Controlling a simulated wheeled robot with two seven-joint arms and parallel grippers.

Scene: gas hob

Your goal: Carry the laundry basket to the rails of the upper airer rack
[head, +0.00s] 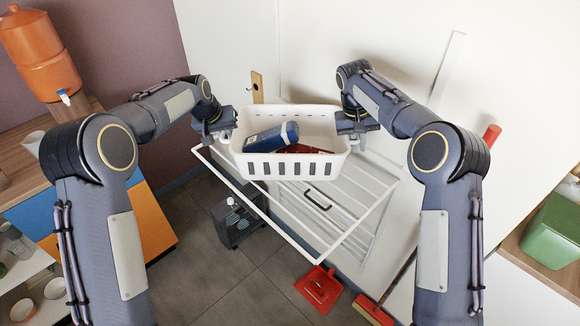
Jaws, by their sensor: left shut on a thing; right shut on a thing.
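The white laundry basket (292,172) with slotted sides is in the middle of the head view, upright. A blue and grey packet (272,137) and something red (305,149) lie in it. My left gripper (230,133) is shut on the basket's left end. My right gripper (349,130) is shut on its right end. The white airer rack (345,239) sticks out from the wall, its frame and rails showing below and around the basket. The basket covers the rack's back part. I cannot tell whether the basket touches the rails.
A dark wheeled caddy (238,222) stands on the floor under the rack. A red dustpan (319,288) and a red broom (373,310) are at the lower right. An orange water dispenser (40,55) stands at left, a green bin (553,232) at right. Open floor lies in front.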

